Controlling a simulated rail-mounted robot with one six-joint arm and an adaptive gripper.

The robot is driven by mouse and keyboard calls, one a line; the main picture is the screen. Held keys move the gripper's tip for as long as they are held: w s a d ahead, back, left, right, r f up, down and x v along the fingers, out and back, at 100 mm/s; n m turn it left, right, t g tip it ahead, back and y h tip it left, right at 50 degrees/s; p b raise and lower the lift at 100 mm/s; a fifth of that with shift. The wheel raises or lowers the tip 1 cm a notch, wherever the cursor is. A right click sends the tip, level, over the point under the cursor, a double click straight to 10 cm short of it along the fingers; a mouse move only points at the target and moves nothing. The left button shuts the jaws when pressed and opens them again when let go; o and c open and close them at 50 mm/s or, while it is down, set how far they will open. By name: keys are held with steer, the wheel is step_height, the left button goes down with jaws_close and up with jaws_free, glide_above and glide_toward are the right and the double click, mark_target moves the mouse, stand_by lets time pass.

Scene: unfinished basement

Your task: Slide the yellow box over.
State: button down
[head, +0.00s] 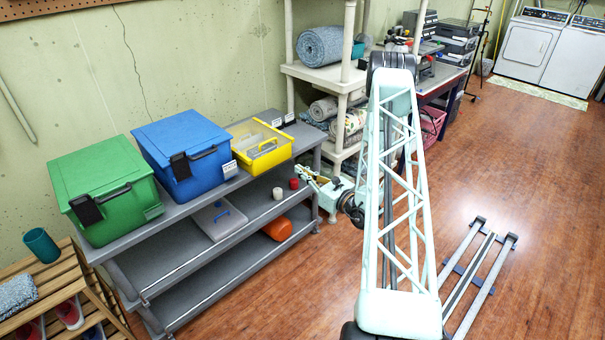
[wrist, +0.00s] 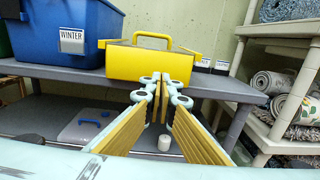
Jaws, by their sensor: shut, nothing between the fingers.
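The yellow box (head: 275,153) stands on the top shelf of a grey shelf unit, to the right of the blue box (head: 190,140). It has a handle and its top looks open with pale contents in the head view. In the wrist view the yellow box (wrist: 125,64) is straight ahead, upright, with its handle raised. My gripper (head: 304,170) is in front of the shelf, right of the yellow box in the head view. In the wrist view my gripper (wrist: 161,80) is shut and empty, its tips overlapping the box's lower front; contact cannot be told.
A green box (head: 100,190) stands left of the blue one, which has a "WINTER" label (wrist: 72,41). The grey shelf (head: 115,250) has a lower level holding a grey case (head: 218,220). A cream rack (head: 325,78) with rolled rugs (wrist: 275,83) stands right.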

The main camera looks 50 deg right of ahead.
mark_target(278, 156)
steer(key=w, duration=0.3)
steer(key=w+b, duration=0.1)
steer(key=w, duration=0.7)
steer(key=shift+w+d+b, duration=0.25)
steer(key=shift+d+b, duration=0.1)
steer(key=shift+b, duration=0.05)
steer(key=shift+w+d+b, duration=0.2)
steer(key=shift+w+b, duration=0.35)
steer(key=shift+w, duration=2)
steer(key=shift+s, duration=0.15)
steer(key=s+p, duration=0.1)
steer(key=s, duration=1.2)
steer(key=shift+s+a, duration=0.35)
steer(key=shift+a, duration=0.1)
